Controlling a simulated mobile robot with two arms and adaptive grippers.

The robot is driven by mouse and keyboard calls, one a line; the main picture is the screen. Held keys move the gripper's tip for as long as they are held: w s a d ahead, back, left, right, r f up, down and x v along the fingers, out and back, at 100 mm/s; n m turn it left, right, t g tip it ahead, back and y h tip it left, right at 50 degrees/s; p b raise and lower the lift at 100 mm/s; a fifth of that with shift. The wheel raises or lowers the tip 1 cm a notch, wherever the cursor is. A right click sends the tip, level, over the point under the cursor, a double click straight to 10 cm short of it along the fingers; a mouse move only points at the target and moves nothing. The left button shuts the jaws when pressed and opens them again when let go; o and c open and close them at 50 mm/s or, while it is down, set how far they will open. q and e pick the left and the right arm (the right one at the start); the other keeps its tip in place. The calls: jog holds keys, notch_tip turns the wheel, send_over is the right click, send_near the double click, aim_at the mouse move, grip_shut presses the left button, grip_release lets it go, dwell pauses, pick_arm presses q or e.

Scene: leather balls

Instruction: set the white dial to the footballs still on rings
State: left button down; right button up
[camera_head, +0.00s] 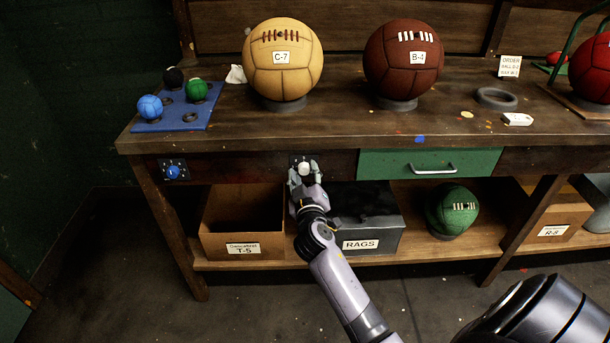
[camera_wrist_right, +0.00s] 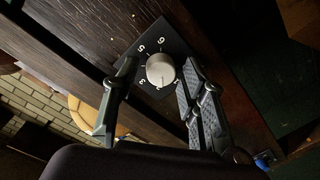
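The white dial (camera_head: 305,169) is on a dark plate on the bench's front edge; in the right wrist view the dial (camera_wrist_right: 160,69) is ringed by numbers, with 6, 5 and 3 legible. Its pointer setting is unclear. My right gripper (camera_wrist_right: 158,78) is open, with its fingers either side of the dial and small gaps showing; it also shows in the head view (camera_head: 304,178). My left gripper is out of view. On the bench, the tan football C-7 (camera_head: 275,60) and the brown football B-4 (camera_head: 400,55) sit on dark rings. Another ring (camera_head: 496,98) is empty.
A blue dial (camera_head: 172,172) is further left. A blue board (camera_head: 180,122) holds small balls. A green drawer (camera_head: 475,163) is shut. Below are boxes and a green ball (camera_head: 452,210).

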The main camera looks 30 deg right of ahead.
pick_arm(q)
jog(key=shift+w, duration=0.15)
pick_arm(e)
jog(key=shift+o, duration=0.2)
jog(key=shift+f, duration=0.1)
jog(key=shift+s+a, duration=0.15)
jog(key=shift+s, duration=0.05)
jog(key=v, duration=1.1)
jog(key=shift+s, duration=0.25)
